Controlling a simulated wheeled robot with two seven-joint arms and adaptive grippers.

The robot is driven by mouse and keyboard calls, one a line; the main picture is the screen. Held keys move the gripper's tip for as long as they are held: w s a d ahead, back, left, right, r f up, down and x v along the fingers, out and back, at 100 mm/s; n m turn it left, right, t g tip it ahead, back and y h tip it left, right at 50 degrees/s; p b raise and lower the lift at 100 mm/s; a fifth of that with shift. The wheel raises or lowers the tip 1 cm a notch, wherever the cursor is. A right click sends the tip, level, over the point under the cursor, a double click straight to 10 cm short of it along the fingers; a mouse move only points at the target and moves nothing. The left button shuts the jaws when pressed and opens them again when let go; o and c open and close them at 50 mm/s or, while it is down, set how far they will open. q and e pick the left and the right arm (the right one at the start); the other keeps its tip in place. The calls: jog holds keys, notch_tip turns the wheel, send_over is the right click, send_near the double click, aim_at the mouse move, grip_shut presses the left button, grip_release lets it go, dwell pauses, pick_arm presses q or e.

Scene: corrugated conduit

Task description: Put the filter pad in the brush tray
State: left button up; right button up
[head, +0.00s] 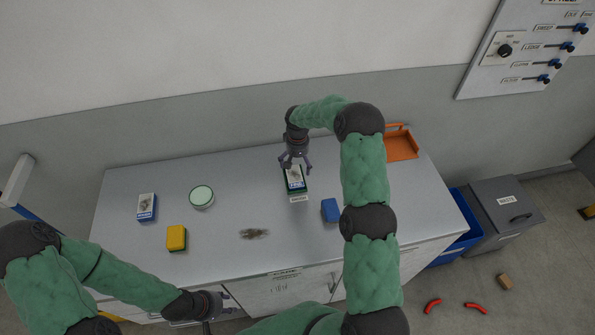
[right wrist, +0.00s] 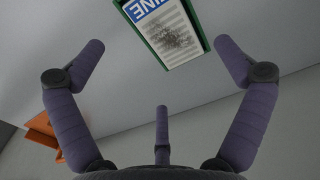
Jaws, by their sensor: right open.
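No item in view carries a readable name that marks it as the filter pad or the brush tray. A green-edged holder (head: 305,188) on the table contains a blue-and-white printed piece (head: 295,178) with a grey smudged picture. Both the green edge (right wrist: 194,62) and the printed piece (right wrist: 168,38) show in the right wrist view. My right gripper (head: 295,164) is open and empty, pointing down just above the holder's back end. An orange tray (head: 402,147) stands at the table's back right. My left gripper (head: 232,303) is apart from everything at the table's front edge, fingers apparently spread.
On the table are a blue-and-white box (head: 147,207), a round pale-green tin (head: 201,196), a yellow-green sponge (head: 176,238), a dark debris patch (head: 255,233) and a blue block (head: 331,210). A blue bin (head: 452,240) and a grey bin (head: 497,215) stand at right.

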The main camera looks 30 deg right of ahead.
notch_tip(320, 180, up, 5)
jog(key=shift+r, duration=0.1)
